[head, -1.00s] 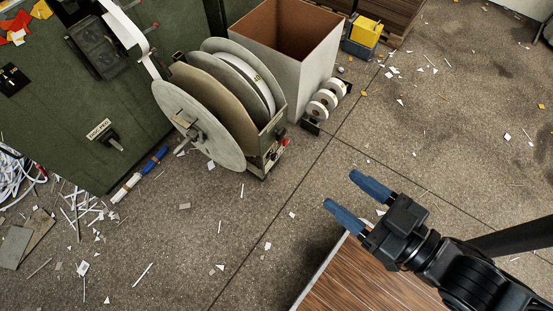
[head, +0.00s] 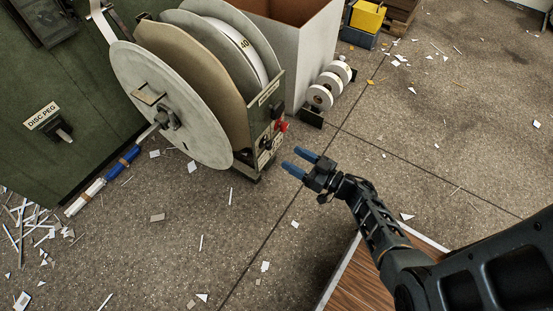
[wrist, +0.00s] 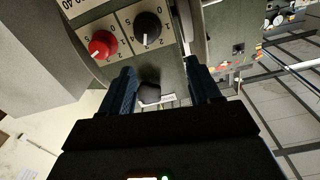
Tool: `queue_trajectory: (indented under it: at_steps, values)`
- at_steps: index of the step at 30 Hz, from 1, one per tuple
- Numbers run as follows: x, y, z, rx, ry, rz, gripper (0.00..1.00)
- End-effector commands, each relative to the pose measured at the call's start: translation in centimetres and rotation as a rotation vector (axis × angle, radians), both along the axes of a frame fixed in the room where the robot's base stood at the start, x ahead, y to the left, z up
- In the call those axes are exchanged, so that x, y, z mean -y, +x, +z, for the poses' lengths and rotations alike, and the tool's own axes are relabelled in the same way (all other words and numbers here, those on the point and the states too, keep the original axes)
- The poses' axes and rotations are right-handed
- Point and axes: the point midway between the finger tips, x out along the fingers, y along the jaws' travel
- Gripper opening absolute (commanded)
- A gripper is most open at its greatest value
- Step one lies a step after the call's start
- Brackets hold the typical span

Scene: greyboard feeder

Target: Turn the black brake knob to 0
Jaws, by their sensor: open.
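The feeder's control panel (head: 277,108) is on the near end of the reel stand. In the wrist view it carries a black knob (wrist: 148,27) beside a red knob (wrist: 102,45), each over a printed number scale. The black knob's white mark points to the lower part of its scale; the exact number is too small to tell. A second black knob-like part (wrist: 148,93) shows lower, between my fingers in the picture. My gripper (head: 297,162) is open and empty, in front of and right of the panel, its blue fingers pointing toward it and apart from it.
The large grey disc (head: 165,105) of the reel stand is left of the panel. An open grey bin (head: 312,60) and small white rolls (head: 328,88) stand behind. A wood-topped surface (head: 362,280) lies under my arm. Floor on the right is mostly clear, with scraps.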

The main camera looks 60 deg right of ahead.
Motion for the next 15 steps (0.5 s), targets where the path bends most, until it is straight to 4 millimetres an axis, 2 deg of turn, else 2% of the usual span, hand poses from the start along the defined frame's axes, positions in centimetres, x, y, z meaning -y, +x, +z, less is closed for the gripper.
queue_trajectory:
  at_steps: [1,3,8,15]
  values:
    - [0.9,0.2,-1.4,-0.002,0.012,0.003,0.62]
    - [1.4,0.4,-2.0,-0.007,0.026,0.013,0.62]
    - [1.7,1.3,-2.4,-0.010,0.037,0.024,0.62]
    - [1.6,4.8,-2.4,-0.010,0.035,0.024,0.62]
